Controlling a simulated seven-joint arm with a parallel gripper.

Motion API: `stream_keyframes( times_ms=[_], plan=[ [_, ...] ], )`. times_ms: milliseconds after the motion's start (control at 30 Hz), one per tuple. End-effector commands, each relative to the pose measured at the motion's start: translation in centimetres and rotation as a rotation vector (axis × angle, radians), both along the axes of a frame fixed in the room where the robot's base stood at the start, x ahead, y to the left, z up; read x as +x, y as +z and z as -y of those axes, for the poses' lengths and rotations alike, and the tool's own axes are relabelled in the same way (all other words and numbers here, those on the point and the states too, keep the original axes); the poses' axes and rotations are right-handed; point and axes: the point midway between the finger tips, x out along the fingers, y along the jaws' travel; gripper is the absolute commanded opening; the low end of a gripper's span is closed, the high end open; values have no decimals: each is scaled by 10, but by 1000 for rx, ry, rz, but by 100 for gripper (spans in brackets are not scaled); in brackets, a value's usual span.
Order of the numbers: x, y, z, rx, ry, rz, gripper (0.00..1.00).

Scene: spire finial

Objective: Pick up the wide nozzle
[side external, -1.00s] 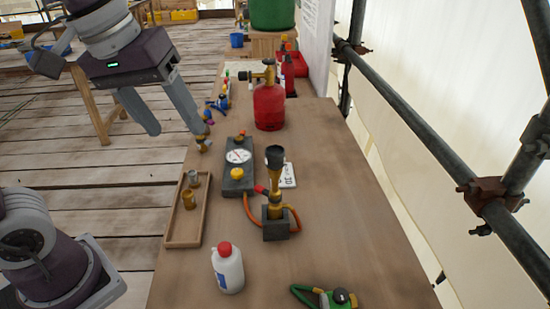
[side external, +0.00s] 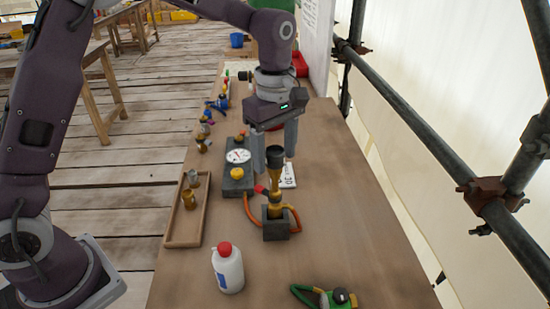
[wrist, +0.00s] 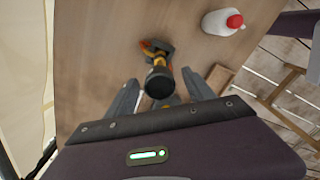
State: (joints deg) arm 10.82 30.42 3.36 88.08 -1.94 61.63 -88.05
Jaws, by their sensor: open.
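A brass torch (side external: 273,183) stands upright in a dark block (side external: 276,226). Its top is a wide black cup-shaped nozzle (side external: 274,156). The wrist view shows this black nozzle (wrist: 159,86) from above. My gripper (side external: 274,164) is open and points down at the torch top. In the wrist view its fingers (wrist: 160,78) show on either side of the nozzle, with nothing gripped; I cannot tell whether they touch it.
An orange hose (side external: 293,217) runs by the block to a gauge box (side external: 238,178). A white bottle with a red cap (side external: 228,270) and a green tool (side external: 322,297) stand in front. A white card (side external: 288,177) lies behind the torch. The table's right side is clear.

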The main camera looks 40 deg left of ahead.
Motion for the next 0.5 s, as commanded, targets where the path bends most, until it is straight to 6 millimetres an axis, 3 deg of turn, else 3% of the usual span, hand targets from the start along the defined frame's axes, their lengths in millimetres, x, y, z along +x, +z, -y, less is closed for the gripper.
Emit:
stream_keyframes(
  times_ms=[133,433,500],
  plan=[
    [0,0,0,0,0,1,60],
    [0,1,0,0,-1,1,1],
    [0,1,0,0,-1,1,0]
  ],
)
